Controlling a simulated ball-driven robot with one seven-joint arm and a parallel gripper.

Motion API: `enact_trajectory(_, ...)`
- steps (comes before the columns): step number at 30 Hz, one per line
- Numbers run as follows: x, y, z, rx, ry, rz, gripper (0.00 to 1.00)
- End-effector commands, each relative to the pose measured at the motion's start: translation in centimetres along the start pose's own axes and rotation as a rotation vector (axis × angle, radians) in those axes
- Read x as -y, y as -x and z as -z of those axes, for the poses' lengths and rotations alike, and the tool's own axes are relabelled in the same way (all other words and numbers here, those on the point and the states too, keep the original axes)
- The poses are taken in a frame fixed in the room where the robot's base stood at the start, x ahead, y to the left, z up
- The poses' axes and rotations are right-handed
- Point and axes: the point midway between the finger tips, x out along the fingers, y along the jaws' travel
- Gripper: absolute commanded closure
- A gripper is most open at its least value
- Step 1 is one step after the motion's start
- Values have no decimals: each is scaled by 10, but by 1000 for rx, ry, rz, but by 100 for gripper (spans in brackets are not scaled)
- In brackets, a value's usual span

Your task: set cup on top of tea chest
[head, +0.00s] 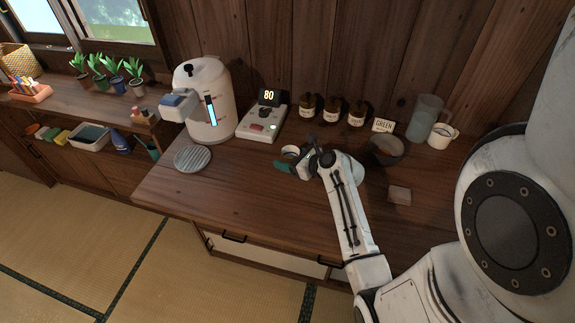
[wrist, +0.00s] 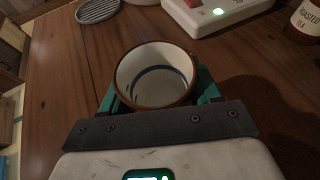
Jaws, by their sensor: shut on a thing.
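The cup (head: 290,151) is small and white with a brown rim. In the wrist view the cup (wrist: 155,76) is upright and empty, with a blue ring inside. My gripper (head: 293,164) has green fingers, seen on both sides of the cup in the wrist view, and is shut on it. The cup is over the wooden chest top (head: 230,190), which has drawer handles on its front; I take this as the tea chest. I cannot tell whether the cup's base touches the wood, as the gripper hides it.
A white water dispenser (head: 210,100), a round slatted tray (head: 193,158) and a device reading 80 (head: 262,122) stand left. Brown jars (head: 331,110), a GREEN card (head: 383,126), a dark bowl (head: 386,150), a pitcher (head: 425,117) and a mug (head: 442,137) stand behind and right. The front left top is clear.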

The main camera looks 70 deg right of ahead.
Motion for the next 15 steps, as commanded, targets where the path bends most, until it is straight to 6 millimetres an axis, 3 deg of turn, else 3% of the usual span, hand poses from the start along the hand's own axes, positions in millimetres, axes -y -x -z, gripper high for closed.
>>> enact_trajectory(7, -1, -15, 27, 0, -2, 0, 72)
enact_trajectory(15, -1, -16, 30, 1, 0, 0, 72)
